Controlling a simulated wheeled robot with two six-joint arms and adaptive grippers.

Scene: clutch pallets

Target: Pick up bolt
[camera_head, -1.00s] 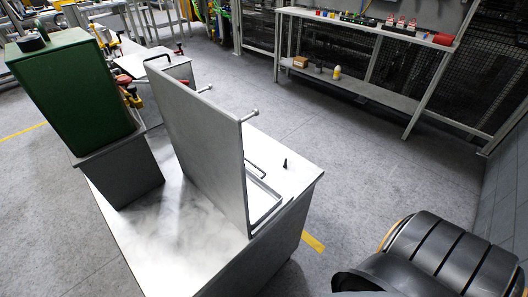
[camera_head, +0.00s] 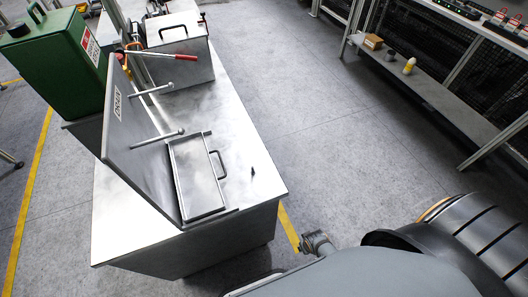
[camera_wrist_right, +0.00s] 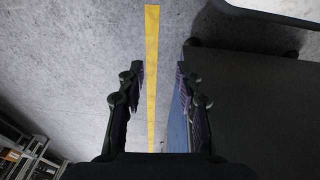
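A small dark upright piece that looks like the bolt (camera_head: 253,170) stands on the metal table top (camera_head: 252,190), near its right edge. It is to the right of a shallow framed tray with a handle (camera_head: 200,180). My right gripper (camera_wrist_right: 159,80) shows in the right wrist view. Its two dark fingers are apart, with only floor and a yellow line visible between them. The bolt is not visible in that view. In the head view, my right arm comes in from the lower right, beside the table. My left gripper is not in view.
An upright grey panel with two rods (camera_head: 145,130) stands left of the tray. A green container (camera_head: 58,65) and a metal box with a red-handled lever (camera_head: 175,56) are behind. A shelf bench (camera_head: 430,85) stands at upper right. Open floor lies between it and the table.

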